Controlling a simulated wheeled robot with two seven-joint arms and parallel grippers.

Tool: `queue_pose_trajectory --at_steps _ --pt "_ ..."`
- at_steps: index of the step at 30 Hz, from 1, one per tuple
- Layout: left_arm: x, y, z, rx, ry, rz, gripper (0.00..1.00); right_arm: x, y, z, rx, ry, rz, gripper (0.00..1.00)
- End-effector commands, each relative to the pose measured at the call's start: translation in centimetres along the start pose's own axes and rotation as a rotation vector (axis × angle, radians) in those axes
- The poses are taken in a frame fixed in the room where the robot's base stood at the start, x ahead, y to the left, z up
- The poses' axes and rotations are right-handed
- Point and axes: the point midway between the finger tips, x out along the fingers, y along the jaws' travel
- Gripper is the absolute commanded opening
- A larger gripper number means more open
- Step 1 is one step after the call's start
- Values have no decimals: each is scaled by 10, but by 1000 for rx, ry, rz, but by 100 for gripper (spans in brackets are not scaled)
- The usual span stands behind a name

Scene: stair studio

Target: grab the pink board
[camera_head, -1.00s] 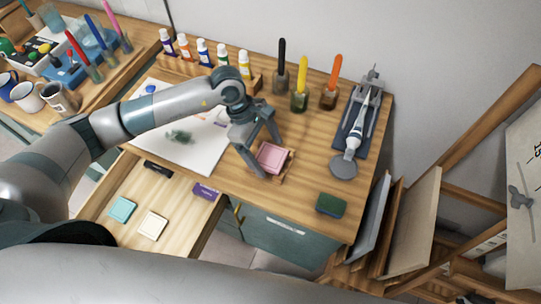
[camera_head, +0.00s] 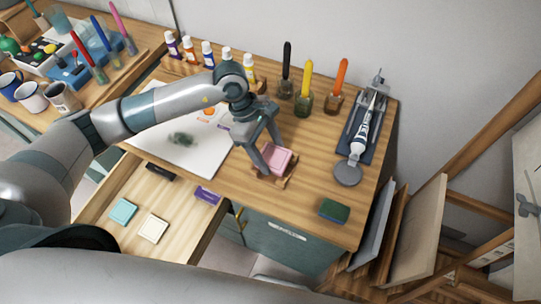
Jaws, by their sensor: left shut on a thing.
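The pink board (camera_head: 278,157) is a small square pink piece in a small wooden holder (camera_head: 289,182) near the front edge of the wooden desk. My left gripper (camera_head: 270,157) reaches down over it from the left, its fingers on either side of the board and shut on it. The board looks tilted and still sits at the holder; I cannot tell whether it is clear of it. My right gripper does not show.
A green sponge-like block (camera_head: 334,210) lies to the right.

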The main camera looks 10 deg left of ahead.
Motion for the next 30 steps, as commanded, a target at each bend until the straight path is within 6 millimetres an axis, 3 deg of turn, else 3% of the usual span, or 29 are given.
queue_pose_trajectory --at_steps 4,19,24,30 --pt "-18 2 7 4 0 8 40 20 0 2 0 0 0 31" --pt "-40 -53 100 7 -2 4 40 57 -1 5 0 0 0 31" --pt "-45 -63 117 4 -2 2 40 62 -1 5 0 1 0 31" --pt "-48 -67 123 0 0 1 40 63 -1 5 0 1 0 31"
